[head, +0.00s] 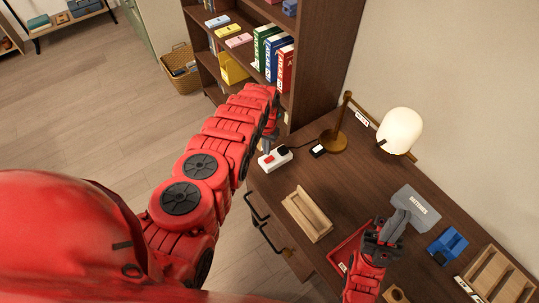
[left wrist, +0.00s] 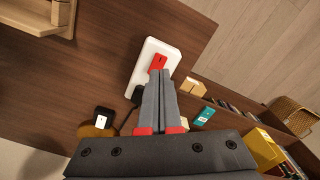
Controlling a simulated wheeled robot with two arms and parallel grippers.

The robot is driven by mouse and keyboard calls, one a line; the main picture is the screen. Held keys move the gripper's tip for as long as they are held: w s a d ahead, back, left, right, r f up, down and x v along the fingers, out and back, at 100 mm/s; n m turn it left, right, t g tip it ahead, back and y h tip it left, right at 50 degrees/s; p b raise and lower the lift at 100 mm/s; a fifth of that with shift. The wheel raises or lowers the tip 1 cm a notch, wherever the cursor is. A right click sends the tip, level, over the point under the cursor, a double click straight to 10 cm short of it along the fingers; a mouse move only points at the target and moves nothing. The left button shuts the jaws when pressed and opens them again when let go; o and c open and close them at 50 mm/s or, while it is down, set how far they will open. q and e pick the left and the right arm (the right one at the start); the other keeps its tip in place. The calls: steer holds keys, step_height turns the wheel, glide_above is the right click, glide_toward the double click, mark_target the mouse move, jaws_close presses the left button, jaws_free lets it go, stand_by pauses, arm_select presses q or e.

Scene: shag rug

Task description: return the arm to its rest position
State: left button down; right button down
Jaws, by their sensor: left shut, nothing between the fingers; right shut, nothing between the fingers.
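My left arm (head: 205,160) reaches out from the left over the near end of the desk. My left gripper (head: 268,147) is shut and empty, pointing down just above a white power strip (head: 277,158) with a red switch. In the left wrist view my left gripper's grey fingers (left wrist: 158,78) lie together, overlapping the white strip (left wrist: 150,58) near its red switch. I cannot tell whether they touch it. My right gripper (head: 394,222) is shut and empty at the lower right, by a grey box labelled for batteries (head: 416,208).
A desk lamp (head: 399,131) stands toward the wall. A wooden tray (head: 308,214), a red tray (head: 345,251), a blue holder (head: 447,246) and a wooden rack (head: 497,275) are on the desk (head: 385,180). A bookshelf (head: 325,60) rises behind my left gripper.

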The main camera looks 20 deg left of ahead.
arm_select(q)
step_height(320, 180, up, 2)
steer(key=shift+r+p, duration=0.1)
steer(key=shift+p, duration=0.45)
